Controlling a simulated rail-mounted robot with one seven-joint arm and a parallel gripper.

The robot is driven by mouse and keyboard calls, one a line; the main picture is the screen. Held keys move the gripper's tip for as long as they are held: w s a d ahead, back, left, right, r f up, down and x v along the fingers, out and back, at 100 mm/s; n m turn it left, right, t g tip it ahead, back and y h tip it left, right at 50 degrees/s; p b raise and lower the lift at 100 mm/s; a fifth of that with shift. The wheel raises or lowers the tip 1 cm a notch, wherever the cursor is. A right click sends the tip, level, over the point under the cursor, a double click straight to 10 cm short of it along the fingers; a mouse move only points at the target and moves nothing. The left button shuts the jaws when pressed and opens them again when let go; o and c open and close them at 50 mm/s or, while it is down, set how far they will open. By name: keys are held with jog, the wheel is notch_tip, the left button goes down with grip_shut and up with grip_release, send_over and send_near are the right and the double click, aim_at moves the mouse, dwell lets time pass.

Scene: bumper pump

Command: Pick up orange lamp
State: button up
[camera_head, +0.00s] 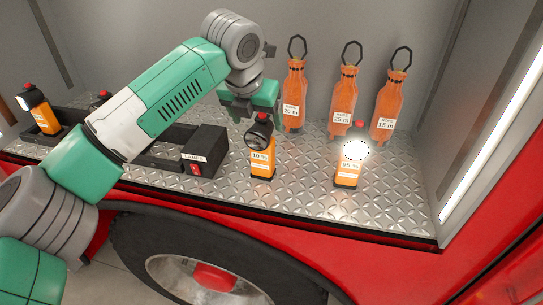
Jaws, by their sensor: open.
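An orange lamp (261,159) with a black head and a white label stands upright on the metal tread plate near the middle of the head view. A second orange lamp (349,172) stands to its right, with its light shining. A third orange lamp (42,113) is at the far left, tilted, by the black holder. My gripper (255,113), dark and green, is just above and behind the middle lamp. It is open. Its fingertips are partly hidden, and I cannot tell whether it touches the lamp.
A black holder (203,150) stands left of the middle lamp, partly behind my arm. Several orange rope bags (343,103) with black loops stand along the back wall. The tread plate (305,195) is bare between the lamps and ends at a red front edge above a wheel.

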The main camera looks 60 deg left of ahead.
aim_at(261, 152)
jog(key=shift+s+a, duration=0.2)
jog(key=shift+s, duration=0.05)
jog(key=shift+p+x, duration=0.75)
jog(key=shift+x, duration=3.25)
jog(key=shift+d+r, duration=0.1)
jog(key=shift+d, duration=0.05)
grip_shut()
